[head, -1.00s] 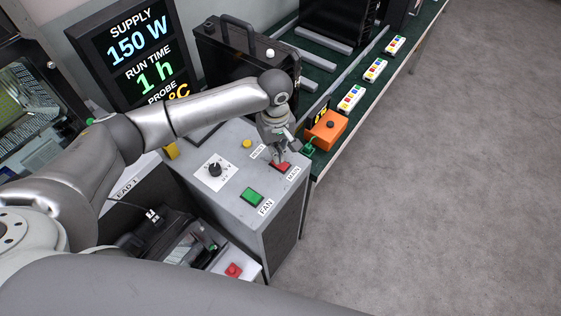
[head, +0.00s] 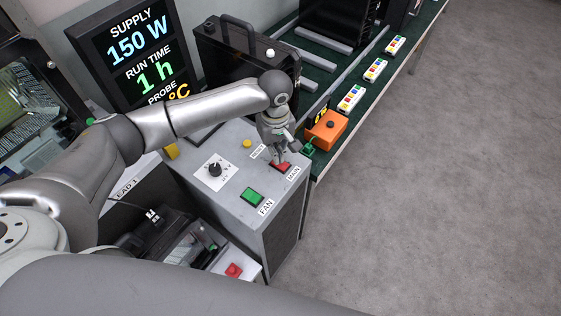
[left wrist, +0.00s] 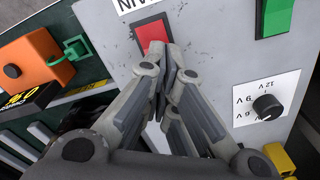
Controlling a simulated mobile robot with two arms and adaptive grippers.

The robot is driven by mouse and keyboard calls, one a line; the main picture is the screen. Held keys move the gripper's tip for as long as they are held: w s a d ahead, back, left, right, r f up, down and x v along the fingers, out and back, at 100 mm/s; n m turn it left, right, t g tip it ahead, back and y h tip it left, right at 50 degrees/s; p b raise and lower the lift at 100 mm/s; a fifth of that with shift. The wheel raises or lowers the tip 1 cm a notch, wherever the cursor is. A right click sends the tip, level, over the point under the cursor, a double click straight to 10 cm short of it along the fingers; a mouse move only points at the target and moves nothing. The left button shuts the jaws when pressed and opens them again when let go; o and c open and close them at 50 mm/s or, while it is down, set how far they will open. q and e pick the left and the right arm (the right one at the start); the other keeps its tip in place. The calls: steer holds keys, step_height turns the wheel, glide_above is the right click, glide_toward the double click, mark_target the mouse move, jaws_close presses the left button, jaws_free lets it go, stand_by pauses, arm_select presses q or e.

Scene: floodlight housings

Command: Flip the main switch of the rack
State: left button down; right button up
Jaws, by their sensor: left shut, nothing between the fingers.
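The grey rack (head: 228,200) has a sloping top panel with a red switch (head: 283,167) labelled MAIN near its right end. The red switch also shows in the left wrist view (left wrist: 153,33), partly hidden behind my fingertips. My left gripper (head: 278,160) is shut and empty, its fingertips right at the red switch. I cannot tell whether they touch it. In the left wrist view my left gripper (left wrist: 165,75) points at the lower edge of the switch. My right gripper is not in view.
A green FAN switch (head: 252,195) and a black voltage knob (head: 214,170) share the panel. An orange box (head: 327,130) with a green connector stands just right of my gripper. A black case (head: 245,65) stands behind. Open floor lies to the right.

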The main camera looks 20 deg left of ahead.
arm_select(q)
steer(key=shift+f, duration=0.65)
steer(key=shift+s+f, duration=0.1)
steer(key=shift+f, duration=0.45)
stand_by(0.3)
step_height(320, 180, up, 7)
steer(key=p, duration=0.8)
steer(key=shift+r+p, duration=0.15)
steer(key=shift+p, duration=0.25)
stand_by(0.4)
